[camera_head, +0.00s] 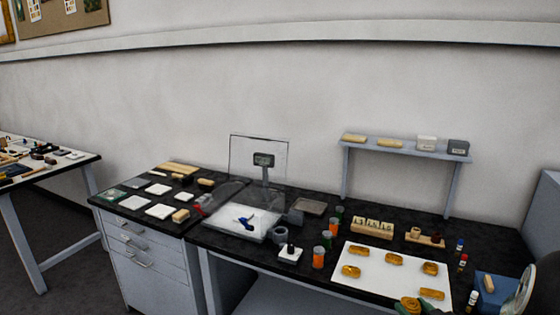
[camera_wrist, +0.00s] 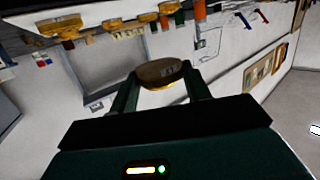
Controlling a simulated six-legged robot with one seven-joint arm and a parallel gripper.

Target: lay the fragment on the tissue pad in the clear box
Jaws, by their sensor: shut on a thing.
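In the wrist view my gripper (camera_wrist: 160,76) is shut on the fragment (camera_wrist: 161,70), a brown, rounded piece with a gold lower edge, held between two dark green fingers. In the head view a green and gold shape at the bottom edge appears to be my gripper (camera_head: 410,305) with the fragment, above the white sheet's front edge. A clear upright panel (camera_head: 243,150) stands at the back middle of the bench. A white pad (camera_head: 225,221) with a blue thing on it lies in front. I cannot tell whether these are the clear box and its tissue pad.
Several gold pieces (camera_head: 393,259) lie on a white sheet (camera_head: 375,276). A raised shelf (camera_head: 405,150) stands behind. A blue box (camera_head: 495,290) and small bottles (camera_head: 461,262) are at right.

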